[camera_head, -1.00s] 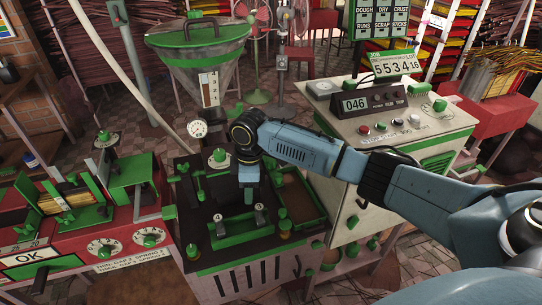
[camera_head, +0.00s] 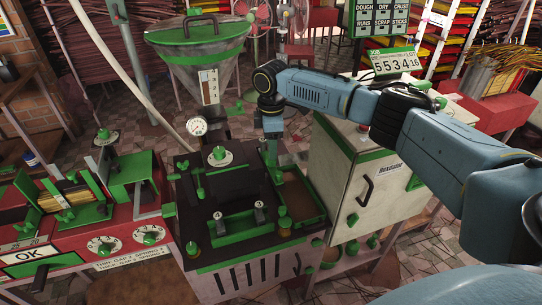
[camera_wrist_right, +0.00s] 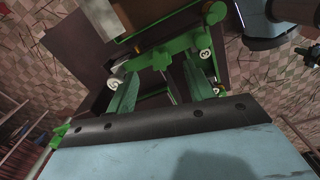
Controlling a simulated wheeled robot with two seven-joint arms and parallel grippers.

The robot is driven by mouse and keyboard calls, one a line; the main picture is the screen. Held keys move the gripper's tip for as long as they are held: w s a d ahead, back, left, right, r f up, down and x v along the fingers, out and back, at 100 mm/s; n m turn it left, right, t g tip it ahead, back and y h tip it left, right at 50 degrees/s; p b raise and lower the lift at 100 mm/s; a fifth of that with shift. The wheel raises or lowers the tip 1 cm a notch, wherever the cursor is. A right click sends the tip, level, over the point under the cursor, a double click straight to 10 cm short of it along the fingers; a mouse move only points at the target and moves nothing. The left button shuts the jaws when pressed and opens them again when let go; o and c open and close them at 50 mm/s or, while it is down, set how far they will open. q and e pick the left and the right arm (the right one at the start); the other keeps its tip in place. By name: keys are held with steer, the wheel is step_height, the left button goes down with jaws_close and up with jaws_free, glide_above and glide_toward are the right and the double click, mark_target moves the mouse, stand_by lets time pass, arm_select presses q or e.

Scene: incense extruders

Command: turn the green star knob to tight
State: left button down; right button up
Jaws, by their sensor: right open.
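Several green knobs show in the head view, and I cannot be sure which one is the star knob. One lobed green knob (camera_head: 284,222) stands at the front right of the dark machine top (camera_head: 205,205). Another angular green knob (camera_head: 352,220) sits on the front of the white cabinet. My right gripper (camera_head: 272,158) points down over the back of the green-rimmed tray, behind the front right knob and apart from it. In the right wrist view its two green fingers (camera_wrist_right: 161,98) are spread with nothing held between them. My left gripper is not in view.
A green-edged tray (camera_head: 318,213) lies at the machine top's right. Two small levers stand by a green holder (camera_head: 232,228) at the front. A gauge (camera_head: 197,126) and hopper (camera_head: 200,65) rise behind. A red machine (camera_head: 105,240) stands left, the white cabinet (camera_head: 385,165) right.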

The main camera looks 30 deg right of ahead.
steer(key=shift+f, duration=2.35)
steer(key=c, duration=1)
